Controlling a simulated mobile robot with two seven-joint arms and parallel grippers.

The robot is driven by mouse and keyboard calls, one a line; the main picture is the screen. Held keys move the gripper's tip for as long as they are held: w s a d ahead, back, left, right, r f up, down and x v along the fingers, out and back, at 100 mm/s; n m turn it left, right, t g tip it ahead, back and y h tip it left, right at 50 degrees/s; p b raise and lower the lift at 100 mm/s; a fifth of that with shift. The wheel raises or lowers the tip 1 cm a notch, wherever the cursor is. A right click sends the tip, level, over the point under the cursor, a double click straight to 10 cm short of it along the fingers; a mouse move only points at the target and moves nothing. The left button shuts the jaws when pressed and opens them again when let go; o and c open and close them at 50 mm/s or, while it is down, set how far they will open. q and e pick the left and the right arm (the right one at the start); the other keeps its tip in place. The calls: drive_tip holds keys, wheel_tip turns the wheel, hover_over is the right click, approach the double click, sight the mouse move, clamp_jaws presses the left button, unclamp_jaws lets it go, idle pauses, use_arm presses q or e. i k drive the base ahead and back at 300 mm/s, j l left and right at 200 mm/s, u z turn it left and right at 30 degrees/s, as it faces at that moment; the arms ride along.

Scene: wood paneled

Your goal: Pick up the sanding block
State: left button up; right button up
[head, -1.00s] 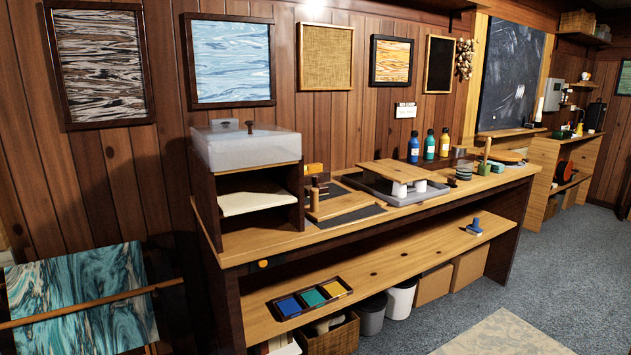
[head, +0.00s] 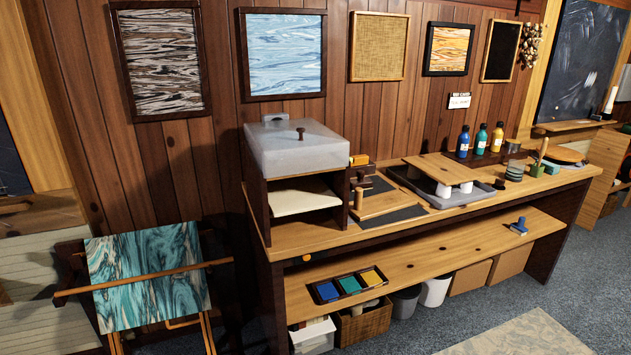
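I cannot tell for sure which thing is the sanding block. A small blue block-like thing with an upright knob (head: 519,226) stands near the right end of the workbench's lower shelf (head: 440,262). A small orange-yellow block (head: 359,160) sits on the bench top, just right of the box with the translucent lid, partly hidden by it. Both are too small to make out well. Neither of my grippers is in view.
The workbench (head: 400,233) stands along the paneled wall. A tray of blue, green and yellow pads (head: 348,286) lies on its lower shelf. Baskets and bins stand beneath. A rack with a marbled sheet (head: 148,272) stands at left. Carpet at lower right is clear.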

sight(365, 183)
drive_tip(key=i+l+u, duration=0.25)
drive_tip(key=l, duration=0.2)
drive_tip(key=l+u, duration=0.25)
drive_tip(key=l, duration=0.2)
drive_tip(key=i+l+u, duration=0.25)
drive_tip(key=l, duration=0.25)
drive_tip(key=l+u, duration=0.25)
drive_tip(key=l, duration=0.25)
